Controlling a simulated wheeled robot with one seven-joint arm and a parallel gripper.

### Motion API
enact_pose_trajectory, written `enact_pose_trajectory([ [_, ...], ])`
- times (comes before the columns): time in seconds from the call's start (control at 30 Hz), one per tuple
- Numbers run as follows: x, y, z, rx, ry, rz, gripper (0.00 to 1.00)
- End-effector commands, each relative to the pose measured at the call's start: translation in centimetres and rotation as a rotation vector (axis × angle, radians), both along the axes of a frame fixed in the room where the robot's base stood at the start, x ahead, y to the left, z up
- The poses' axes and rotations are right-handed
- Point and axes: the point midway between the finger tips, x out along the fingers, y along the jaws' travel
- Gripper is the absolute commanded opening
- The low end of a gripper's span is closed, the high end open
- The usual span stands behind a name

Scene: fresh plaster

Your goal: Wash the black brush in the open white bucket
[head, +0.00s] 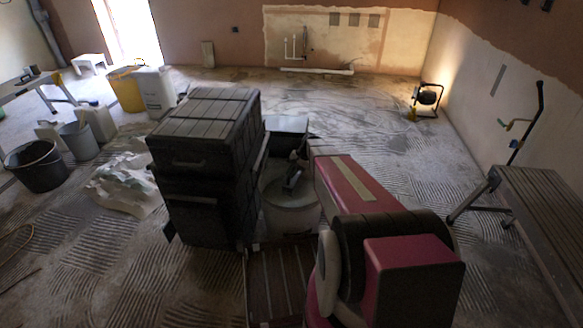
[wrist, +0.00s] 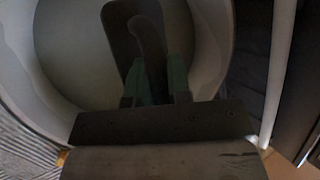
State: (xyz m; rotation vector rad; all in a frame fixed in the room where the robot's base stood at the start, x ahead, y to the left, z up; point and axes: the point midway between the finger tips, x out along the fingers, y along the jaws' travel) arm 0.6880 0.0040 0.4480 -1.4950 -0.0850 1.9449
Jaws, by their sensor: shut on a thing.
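My gripper (wrist: 156,84) has green fingers and is shut on the dark handle of the black brush (wrist: 122,22). The brush's wide dark end lies beyond the fingers in the wrist view. Behind it is the pale inside of the open white bucket (wrist: 22,75), whose wall curves around the brush. In the head view the bucket (head: 290,222) stands between the dark stacked boxes and my arm. My gripper (head: 292,180) is over its mouth there, with the brush small and dark. I cannot tell whether the brush touches the bucket's contents.
Dark stacked boxes (head: 205,135) stand close left of the bucket, and a dark tray (head: 287,124) is behind it. A black bucket (head: 36,168) and grey bucket (head: 78,142) are at left. A work bench (head: 548,205) is at right. The ridged floor beyond is mostly clear.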

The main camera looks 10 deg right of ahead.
Motion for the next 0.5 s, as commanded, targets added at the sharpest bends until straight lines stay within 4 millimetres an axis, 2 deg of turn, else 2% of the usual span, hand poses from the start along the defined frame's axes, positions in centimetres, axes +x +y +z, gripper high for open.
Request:
enact_pose_trajectory([
  [0.5,0.1,0.0,-6.3,0.000,0.001,0.000,0.00],
])
